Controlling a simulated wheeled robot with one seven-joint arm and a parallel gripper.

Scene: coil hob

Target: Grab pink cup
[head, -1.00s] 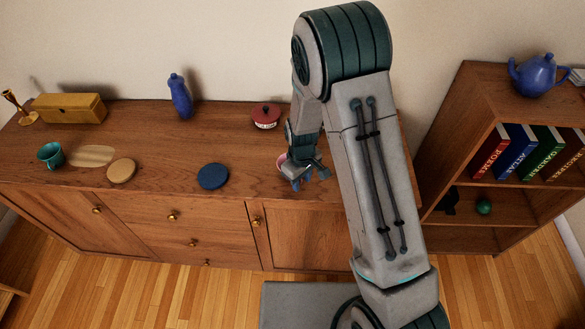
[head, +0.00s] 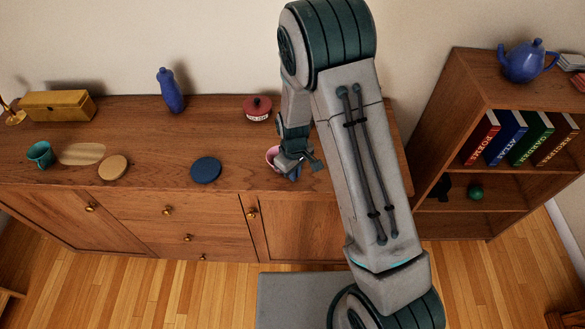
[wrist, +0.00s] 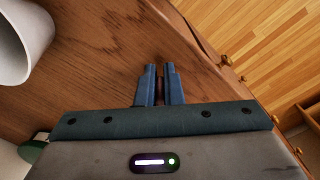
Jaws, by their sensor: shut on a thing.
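The pink cup (head: 271,155) is on the wooden cabinet top near its front edge in the head view, partly covered by my gripper (head: 291,168). My gripper is at the cup's right side and touches it. In the wrist view, the blue fingers of my gripper (wrist: 160,84) are close together with a thin dark reddish strip between them. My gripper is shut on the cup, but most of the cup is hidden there. I cannot tell whether the cup is lifted.
A blue disc (head: 206,170) lies left of the cup, and a red lidded pot (head: 258,109) stands behind it. A blue bottle (head: 171,90) stands farther left. A whitish rounded object (wrist: 20,40) is beside the fingers in the wrist view. The bookshelf (head: 476,55) stands right.

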